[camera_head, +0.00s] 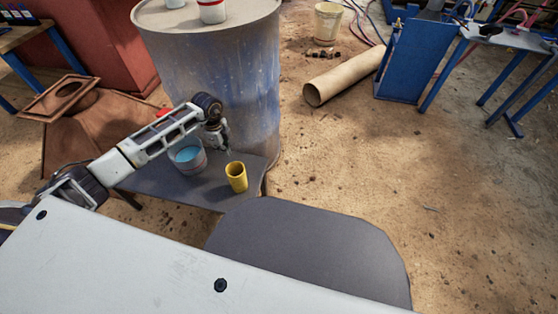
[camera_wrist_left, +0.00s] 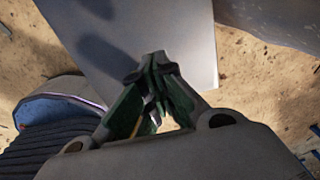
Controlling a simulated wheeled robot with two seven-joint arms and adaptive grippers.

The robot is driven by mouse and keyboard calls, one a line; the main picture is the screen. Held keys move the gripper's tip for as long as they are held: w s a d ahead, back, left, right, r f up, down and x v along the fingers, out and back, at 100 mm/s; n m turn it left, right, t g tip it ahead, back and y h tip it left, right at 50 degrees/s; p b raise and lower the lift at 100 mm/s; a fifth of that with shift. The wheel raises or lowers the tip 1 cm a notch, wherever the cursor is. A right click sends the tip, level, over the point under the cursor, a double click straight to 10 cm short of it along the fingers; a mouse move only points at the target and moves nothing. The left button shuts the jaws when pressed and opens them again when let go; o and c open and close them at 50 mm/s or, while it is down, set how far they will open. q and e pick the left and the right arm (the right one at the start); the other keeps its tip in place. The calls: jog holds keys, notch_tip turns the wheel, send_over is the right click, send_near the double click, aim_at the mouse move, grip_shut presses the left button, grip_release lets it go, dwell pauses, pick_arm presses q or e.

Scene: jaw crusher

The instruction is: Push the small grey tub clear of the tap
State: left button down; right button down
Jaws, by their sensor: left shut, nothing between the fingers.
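The small grey tub (camera_head: 199,164), light blue inside, stands upright on a dark low bench below the big drum. My left gripper (camera_head: 228,152) points down just right of the tub, above the bench. I cannot tell whether it touches the tub. Its fingers are shut and empty in the left wrist view (camera_wrist_left: 158,66). I cannot make out a tap; my left arm covers part of the drum above the tub. A curved grey and blue thing lies at the lower left of the wrist view, too partial to name surely. My right gripper is out of view.
A yellow cup (camera_head: 237,178) stands close to the right of the gripper on the dark bench (camera_head: 150,180). The large drum (camera_head: 245,75) rises behind. Brown metal hoppers (camera_head: 85,120) stand at left. Bare ground lies at right, with a cardboard-coloured tube (camera_head: 340,78) farther back.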

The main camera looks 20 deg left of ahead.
pick_arm(q)
jog(key=d+r+m+t+h, duration=0.2)
jog(key=d+h, duration=0.7)
jog(key=d, duration=1.3)
jog(key=shift+s+m+t+p, duration=0.3)
jog(key=shift+m+t+p, duration=0.1)
jog(key=shift+m, duration=0.1)
jog(key=shift+m, duration=0.3)
